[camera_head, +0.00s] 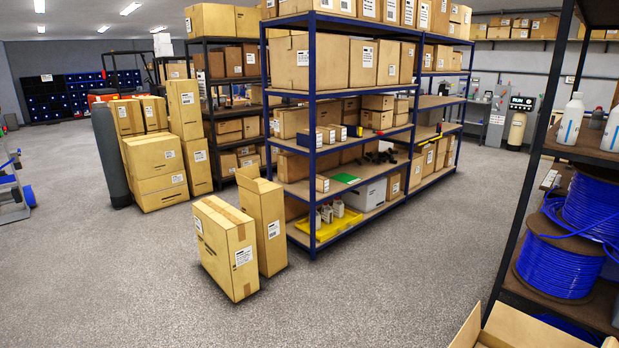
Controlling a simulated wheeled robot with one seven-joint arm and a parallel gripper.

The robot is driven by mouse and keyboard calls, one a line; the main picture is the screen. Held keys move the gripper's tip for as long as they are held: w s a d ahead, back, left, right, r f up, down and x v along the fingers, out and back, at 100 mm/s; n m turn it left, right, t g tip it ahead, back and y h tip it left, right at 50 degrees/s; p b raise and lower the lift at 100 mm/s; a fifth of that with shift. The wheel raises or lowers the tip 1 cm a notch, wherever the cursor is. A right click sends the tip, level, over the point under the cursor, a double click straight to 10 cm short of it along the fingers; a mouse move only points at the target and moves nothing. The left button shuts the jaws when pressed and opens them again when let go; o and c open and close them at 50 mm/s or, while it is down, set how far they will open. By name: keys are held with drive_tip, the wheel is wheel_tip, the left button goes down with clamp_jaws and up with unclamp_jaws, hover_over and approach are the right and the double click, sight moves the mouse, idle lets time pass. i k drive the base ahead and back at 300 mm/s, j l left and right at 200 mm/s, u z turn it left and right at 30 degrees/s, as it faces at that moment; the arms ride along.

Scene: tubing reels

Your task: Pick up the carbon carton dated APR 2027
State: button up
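I cannot read any label well enough to tell which carton is the carbon one dated APR 2027. Two tall cartons with white labels, a front one (225,250) and an open-topped one behind it (262,225), stand on the floor left of the blue shelving. Small cartons (378,102) sit on the middle shelves of the blue rack (311,130). Larger cartons (318,63) fill its upper shelves. More labelled cartons (155,170) are stacked on the floor farther left. My gripper is not in view.
Blue tubing reels (558,265) and white bottles (571,120) sit on a dark rack at the right. An open carton (520,330) stands at the bottom right. A dark cylinder (110,155) stands at the left.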

sight(339, 132)
drive_tip(key=i+j+u, duration=0.2)
drive_tip(key=j, duration=0.35)
drive_tip(key=i+j+u, duration=0.2)
drive_tip(key=i+j, duration=0.25)
drive_tip(key=i+j+u, duration=0.2)
drive_tip(key=i+j, duration=0.2)
drive_tip(key=j, duration=0.15)
drive_tip(key=i+j+z, duration=0.1)
drive_tip(key=i+z, duration=0.25)
drive_tip(key=i+j+z, duration=0.35)
drive_tip(key=i, duration=0.2)
drive_tip(key=i+l+z, duration=0.2)
drive_tip(key=i+z, duration=0.8)
drive_tip(key=i+u, duration=0.2)
drive_tip(key=i, duration=0.45)
drive_tip(key=i+l+u, duration=0.2)
drive_tip(key=i, duration=0.45)
drive_tip(key=i+l+u, duration=0.2)
drive_tip(key=i, duration=0.4)
drive_tip(key=i+u, duration=0.35)
drive_tip(key=i+l+u, duration=0.35)
drive_tip(key=i, duration=0.2)
drive_tip(key=i+l+u, duration=0.25)
drive_tip(key=i+u, duration=0.15)
